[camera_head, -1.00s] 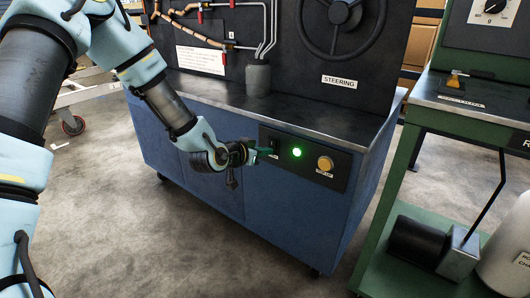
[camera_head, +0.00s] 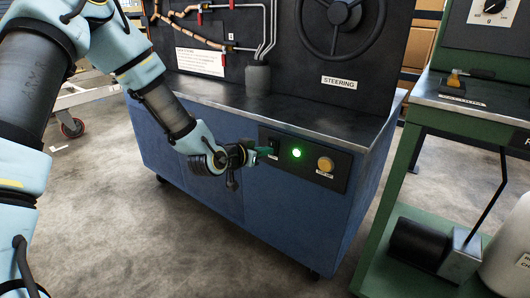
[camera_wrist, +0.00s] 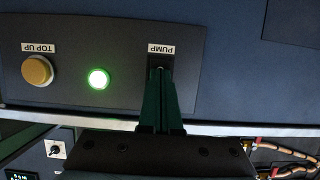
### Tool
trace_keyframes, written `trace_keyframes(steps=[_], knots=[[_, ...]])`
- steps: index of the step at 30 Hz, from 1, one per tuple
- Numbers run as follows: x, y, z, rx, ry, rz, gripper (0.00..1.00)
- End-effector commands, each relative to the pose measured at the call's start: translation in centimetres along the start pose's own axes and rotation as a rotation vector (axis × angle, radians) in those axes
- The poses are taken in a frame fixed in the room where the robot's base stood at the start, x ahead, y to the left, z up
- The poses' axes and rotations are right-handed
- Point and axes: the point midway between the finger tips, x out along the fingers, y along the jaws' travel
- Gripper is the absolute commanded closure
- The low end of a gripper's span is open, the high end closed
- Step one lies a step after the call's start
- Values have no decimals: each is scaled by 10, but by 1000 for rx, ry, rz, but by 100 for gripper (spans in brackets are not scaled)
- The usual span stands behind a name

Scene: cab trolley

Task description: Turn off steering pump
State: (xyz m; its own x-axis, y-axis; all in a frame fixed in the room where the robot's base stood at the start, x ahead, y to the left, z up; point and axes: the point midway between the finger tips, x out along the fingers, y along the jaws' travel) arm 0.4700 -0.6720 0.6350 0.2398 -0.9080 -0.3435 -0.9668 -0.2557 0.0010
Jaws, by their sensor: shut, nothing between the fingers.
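The dark control panel (camera_head: 304,160) sits on the front of the blue steering trolley (camera_head: 215,185). It carries the pump switch (camera_head: 274,147), a lit green lamp (camera_head: 297,153) and a yellow top-up button (camera_head: 325,164). My gripper (camera_head: 264,152) is shut and empty, its green fingers at the pump switch. In the wrist view, which is upside down, the fingertips (camera_wrist: 160,72) lie right below the PUMP label (camera_wrist: 161,50) and hide most of the switch. I cannot tell whether they touch it. The green lamp (camera_wrist: 98,79) glows beside them.
A steering wheel (camera_head: 340,22) and a grey cylinder (camera_head: 258,77) are above the trolley's worktop. A green bench (camera_head: 404,170) stands close on the right, with a dark motor (camera_head: 418,245) on its lower shelf. The floor (camera_head: 130,240) in front is clear.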

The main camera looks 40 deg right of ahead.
Motion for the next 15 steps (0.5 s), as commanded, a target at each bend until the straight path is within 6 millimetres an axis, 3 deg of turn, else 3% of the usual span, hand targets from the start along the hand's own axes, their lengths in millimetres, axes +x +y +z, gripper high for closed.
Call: trace_keyframes(steps=[3,15], knots=[[-2,0,-12,3,10,0,100],[-3,0,-14,4,12,0,100]])
